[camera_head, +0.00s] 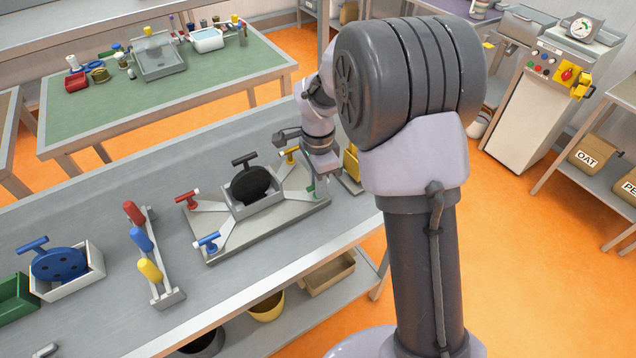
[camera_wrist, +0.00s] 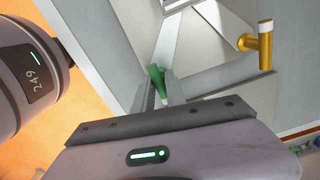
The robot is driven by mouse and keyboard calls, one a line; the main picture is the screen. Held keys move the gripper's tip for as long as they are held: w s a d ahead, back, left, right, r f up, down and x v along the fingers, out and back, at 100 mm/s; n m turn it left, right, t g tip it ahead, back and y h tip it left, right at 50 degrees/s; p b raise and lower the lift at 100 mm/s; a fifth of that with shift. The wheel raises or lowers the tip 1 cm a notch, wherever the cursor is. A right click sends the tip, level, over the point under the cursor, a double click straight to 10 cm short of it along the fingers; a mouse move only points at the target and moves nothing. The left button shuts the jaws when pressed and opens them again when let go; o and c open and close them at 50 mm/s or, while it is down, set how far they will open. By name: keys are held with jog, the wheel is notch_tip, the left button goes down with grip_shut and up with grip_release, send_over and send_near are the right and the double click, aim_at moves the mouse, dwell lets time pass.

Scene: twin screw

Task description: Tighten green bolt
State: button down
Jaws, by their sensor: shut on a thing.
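The green bolt (camera_wrist: 157,79) has a handle that stands between my gripper's fingers (camera_wrist: 160,90) in the wrist view, and the jaws are shut on it. In the head view the green bolt (camera_head: 316,190) shows as a small patch at the right corner of the grey fixture plate (camera_head: 285,222), just under my gripper (camera_head: 314,180). Its lower end is hard to see. The yellow bolt (camera_head: 291,154), red bolt (camera_head: 186,198) and blue bolt (camera_head: 208,242) stand at the plate's other corners. The yellow bolt (camera_wrist: 262,45) also shows at the upper right of the wrist view.
A box with a black round part (camera_head: 250,184) sits in the middle of the plate. A rack with red, blue and yellow handles (camera_head: 150,250) and a white box with a blue disc (camera_head: 68,270) stand to the left.

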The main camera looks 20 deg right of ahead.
jog(key=c, duration=1.4)
grip_release()
jog(key=shift+o, duration=0.2)
notch_tip(320, 180, up, 17)
jog(key=p, duration=0.6)
jog(key=shift+r, duration=0.2)
jog(key=s+a+n+t+y+b, duration=0.1)
jog(key=s+n, duration=0.5)
jog(key=s, duration=0.6)
jog(key=s+a+n+t+y+b, duration=0.1)
jog(key=s+n+t+b, duration=0.3)
jog(key=s, duration=0.9)
jog(key=shift+a+r+n+t+b, duration=0.25)
jog(key=shift+a+n+t+b, duration=0.15)
jog(key=shift+a+n+b, duration=0.45)
